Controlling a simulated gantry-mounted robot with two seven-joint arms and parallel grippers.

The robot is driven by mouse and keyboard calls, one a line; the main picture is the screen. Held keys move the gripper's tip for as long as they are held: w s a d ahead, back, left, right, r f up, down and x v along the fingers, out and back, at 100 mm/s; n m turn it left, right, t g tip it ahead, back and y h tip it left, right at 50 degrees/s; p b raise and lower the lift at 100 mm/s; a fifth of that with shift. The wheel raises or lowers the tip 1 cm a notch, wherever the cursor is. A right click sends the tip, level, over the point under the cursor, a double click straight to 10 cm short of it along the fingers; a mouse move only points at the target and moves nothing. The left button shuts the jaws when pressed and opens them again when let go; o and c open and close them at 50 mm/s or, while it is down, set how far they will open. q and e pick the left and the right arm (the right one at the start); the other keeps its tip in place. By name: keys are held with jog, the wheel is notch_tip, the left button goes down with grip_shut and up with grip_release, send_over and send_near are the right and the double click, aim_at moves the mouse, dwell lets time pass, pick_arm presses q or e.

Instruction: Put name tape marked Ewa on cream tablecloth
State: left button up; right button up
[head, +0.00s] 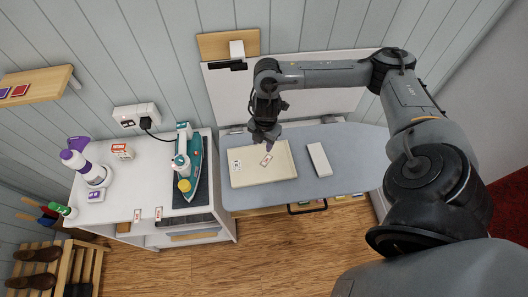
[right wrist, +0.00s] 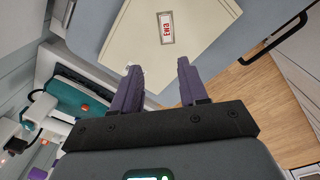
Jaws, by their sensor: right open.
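The cream tablecloth (head: 250,179) lies folded flat on the blue-grey ironing board. The name tape (right wrist: 166,28), a small pale strip with a border and red letters reading Ewa, appears to lie on the cloth in the right wrist view. It also shows as a small tag (head: 266,160) on the cloth in the head view. My right gripper (head: 266,145) is over the cloth's back edge, close to the tape. Its two purple fingers (right wrist: 159,68) are apart with nothing between them, and the tape lies beyond their tips. My left gripper is out of view.
The ironing board (head: 350,150) also bears a white flat block (head: 319,159) right of the cloth. A small white marked patch (head: 236,166) is on the cloth's left part. A teal iron (head: 194,160) stands on a dark mat at the left. A drawer handle (head: 307,208) is below the board.

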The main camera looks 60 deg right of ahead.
jog(key=w+a+f+m+t+y, duration=0.1)
jog(key=w+a+t+y, duration=0.15)
jog(key=a, duration=1.15)
jog(key=w+a+m+t+y, duration=0.15)
jog(key=a+t, duration=0.25)
jog(key=a, duration=1)
jog(key=s+d+m+g+h, duration=0.1)
jog(key=s+d+m+h, duration=0.1)
jog(key=s+m, duration=0.4)
jog(key=s+d+m+g+h, duration=0.2)
jog(key=s+d+m, duration=0.3)
jog(key=s, duration=0.3)
jog(key=shift+d+r+m, duration=0.15)
jog(key=shift+d+m, duration=0.15)
jog(key=shift+m, duration=0.55)
jog(key=shift+g, duration=0.25)
